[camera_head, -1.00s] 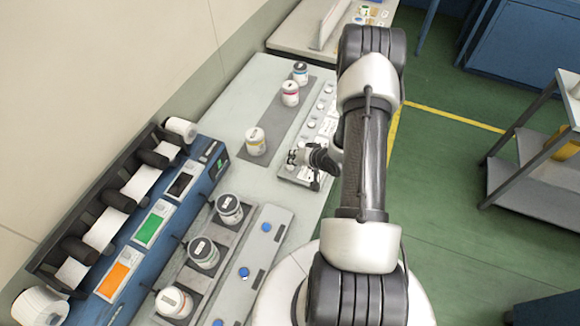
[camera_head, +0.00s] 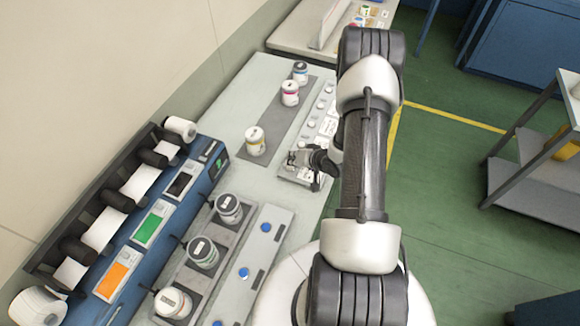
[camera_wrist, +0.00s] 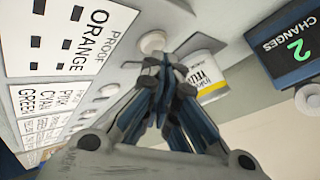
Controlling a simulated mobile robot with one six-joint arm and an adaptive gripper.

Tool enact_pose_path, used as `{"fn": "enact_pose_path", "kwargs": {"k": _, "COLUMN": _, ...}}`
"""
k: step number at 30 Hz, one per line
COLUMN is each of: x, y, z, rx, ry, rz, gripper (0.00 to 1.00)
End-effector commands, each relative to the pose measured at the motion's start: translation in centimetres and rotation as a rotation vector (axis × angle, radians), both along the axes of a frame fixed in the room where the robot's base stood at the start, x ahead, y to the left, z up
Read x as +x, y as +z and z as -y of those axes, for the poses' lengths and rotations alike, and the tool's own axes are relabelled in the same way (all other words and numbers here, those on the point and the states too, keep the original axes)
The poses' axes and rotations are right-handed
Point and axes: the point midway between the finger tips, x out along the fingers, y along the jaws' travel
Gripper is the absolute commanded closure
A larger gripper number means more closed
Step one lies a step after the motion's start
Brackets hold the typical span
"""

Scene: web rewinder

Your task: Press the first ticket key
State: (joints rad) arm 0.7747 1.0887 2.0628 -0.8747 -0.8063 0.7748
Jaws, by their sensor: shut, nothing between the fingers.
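My gripper (camera_head: 298,158) is low over the near end of the ticket panel (camera_head: 287,175) in the head view. In the wrist view its fingers (camera_wrist: 163,64) are shut and empty. A round white key (camera_wrist: 152,41) is just beyond the fingertips, next to the card reading PROOF ORANGE (camera_wrist: 85,30); I cannot tell whether they touch. More white keys (camera_wrist: 108,90) sit by smaller cards (camera_wrist: 45,100) with PINK, CYAN and GREEN lettering. In the head view my gripper hides the near key.
A yellow-labelled pot (camera_head: 255,141) stands left of the panel; it also shows behind the fingers in the wrist view (camera_wrist: 207,72). Other pots (camera_head: 290,93) stand farther back. A display reading CHANGES 2 (camera_wrist: 290,45) is on the blue rewinder (camera_head: 205,172). Several pots stand in a front rack (camera_head: 243,240).

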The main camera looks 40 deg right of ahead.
Motion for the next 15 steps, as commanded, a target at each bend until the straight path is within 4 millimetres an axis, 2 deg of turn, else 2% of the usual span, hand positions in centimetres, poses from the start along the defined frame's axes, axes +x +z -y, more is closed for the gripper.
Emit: {"fn": "enact_pose_path", "kwargs": {"k": 15, "x": 0.01, "y": -0.47, "z": 0.01, "rx": 0.000, "ry": 0.000, "rz": 0.000, "gripper": 1.00}}
